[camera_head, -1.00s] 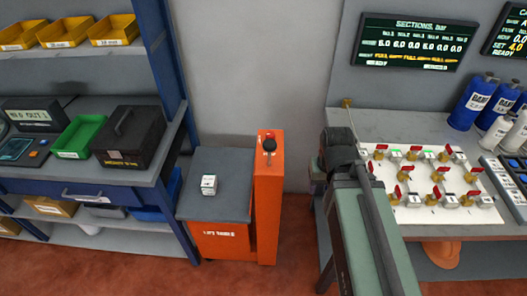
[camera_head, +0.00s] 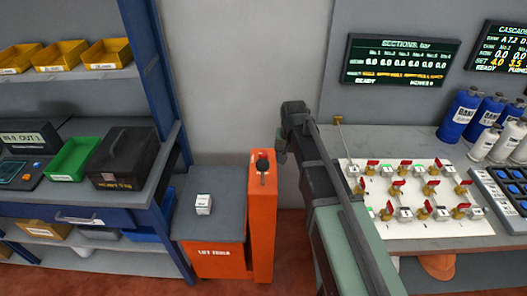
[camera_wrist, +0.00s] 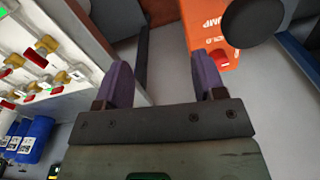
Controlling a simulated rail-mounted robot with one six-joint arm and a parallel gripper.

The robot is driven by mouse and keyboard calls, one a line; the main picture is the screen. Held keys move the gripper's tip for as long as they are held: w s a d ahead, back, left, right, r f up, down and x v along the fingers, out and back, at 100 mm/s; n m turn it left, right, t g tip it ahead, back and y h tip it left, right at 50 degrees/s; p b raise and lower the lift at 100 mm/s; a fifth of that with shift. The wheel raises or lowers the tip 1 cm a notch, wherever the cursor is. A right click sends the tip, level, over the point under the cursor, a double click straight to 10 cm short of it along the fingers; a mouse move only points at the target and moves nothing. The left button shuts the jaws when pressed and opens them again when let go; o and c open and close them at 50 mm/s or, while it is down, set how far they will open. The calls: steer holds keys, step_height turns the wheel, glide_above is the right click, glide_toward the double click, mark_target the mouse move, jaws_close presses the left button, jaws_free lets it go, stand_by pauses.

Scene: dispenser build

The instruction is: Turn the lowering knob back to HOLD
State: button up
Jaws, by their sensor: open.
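The orange lift table post (camera_head: 262,225) stands left of centre in the head view. A black knob (camera_head: 262,166) is on its top, with a small red part behind it. The knob's pointer and HOLD marking are too small to read. In the wrist view the orange post (camera_wrist: 212,25) is at the top right, with part of a white label and a red part. A dark round shape (camera_wrist: 253,22) beside it may be the knob. My gripper (camera_wrist: 163,75) is open, with two purple fingers apart and nothing between them. In the head view its fingers are hidden behind my arm.
The grey lift platform (camera_head: 205,222) left of the post bears a small white box (camera_head: 203,204). A blue shelf rack (camera_head: 165,90) stands further left. The white valve board (camera_head: 400,228) and blue bottles (camera_head: 460,114) are on the right bench. Bare wall lies behind the post.

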steer(key=m, duration=0.2)
glide_above(263, 153)
steer(key=shift+f+b, duration=0.3)
steer(key=shift+f, duration=0.05)
step_height(263, 153, down, 11)
steer(key=b, duration=1)
steer(key=shift+r, duration=0.35)
steer(key=shift+s, duration=0.1)
